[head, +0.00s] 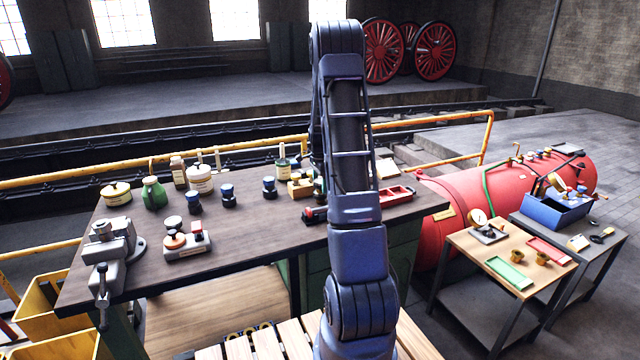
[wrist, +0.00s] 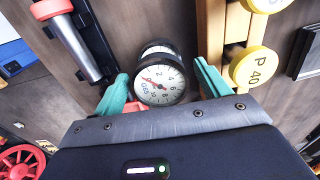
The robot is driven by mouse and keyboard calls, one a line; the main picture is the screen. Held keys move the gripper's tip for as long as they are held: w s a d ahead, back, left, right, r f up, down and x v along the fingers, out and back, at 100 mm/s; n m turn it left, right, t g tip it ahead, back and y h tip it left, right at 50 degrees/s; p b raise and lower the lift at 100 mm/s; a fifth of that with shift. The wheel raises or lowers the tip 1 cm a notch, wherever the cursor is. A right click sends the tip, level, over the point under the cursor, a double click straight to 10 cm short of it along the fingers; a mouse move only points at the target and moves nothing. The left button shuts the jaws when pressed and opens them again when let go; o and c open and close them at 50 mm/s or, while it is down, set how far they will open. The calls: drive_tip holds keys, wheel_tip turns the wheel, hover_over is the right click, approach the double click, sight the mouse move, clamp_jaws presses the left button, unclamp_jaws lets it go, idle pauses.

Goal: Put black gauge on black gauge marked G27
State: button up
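In the wrist view a black-rimmed gauge (wrist: 160,83) with a white dial and red needle sits between the teal fingertips of my gripper (wrist: 162,88). Its small red label looks like G65. My gripper is open, with a finger on each side of the gauge and a gap on the right; I cannot tell whether the left finger touches it. Dark stacked pieces (head: 228,196), (head: 269,187) and (head: 194,202) stand on the bench in the head view; their markings are too small to read, so I cannot tell which is G27. My arm hides the gripper there.
A wooden rack (wrist: 238,30) with yellow knobs, one marked P 40, stands close to the right finger. A red-ended metal tool (wrist: 80,45) lies at left. The bench (head: 250,232) has free room at its front middle. A grey vise (head: 110,245) stands at its left end.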

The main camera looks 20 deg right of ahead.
sight(320, 181)
drive_tip(key=shift+r, duration=0.1)
wheel_tip(320, 181, up, 12)
drive_tip(key=s+a+r+n+t, duration=0.1)
drive_tip(key=s+a+r+n, duration=0.3)
drive_tip(key=s+a+r, duration=0.3)
drive_tip(key=s+a+r+n+t, duration=0.1)
drive_tip(key=s+a+r+n, duration=0.15)
drive_tip(key=s, duration=0.35)
drive_tip(key=s+a+r+n, duration=0.2)
drive_tip(key=s+a+r, duration=0.1)
drive_tip(key=s+r, duration=0.15)
drive_tip(key=s+a+n+t, duration=0.1)
drive_tip(key=s+a+n, duration=0.2)
drive_tip(key=s, duration=0.8)
drive_tip(key=s+a+f+n+t, duration=0.1)
drive_tip(key=s+a+n, duration=0.3)
drive_tip(key=s, duration=0.7)
drive_tip(key=shift+s+f+n+t, duration=0.25)
drive_tip(key=shift+s+n+t, duration=0.05)
drive_tip(key=shift+n, duration=0.95)
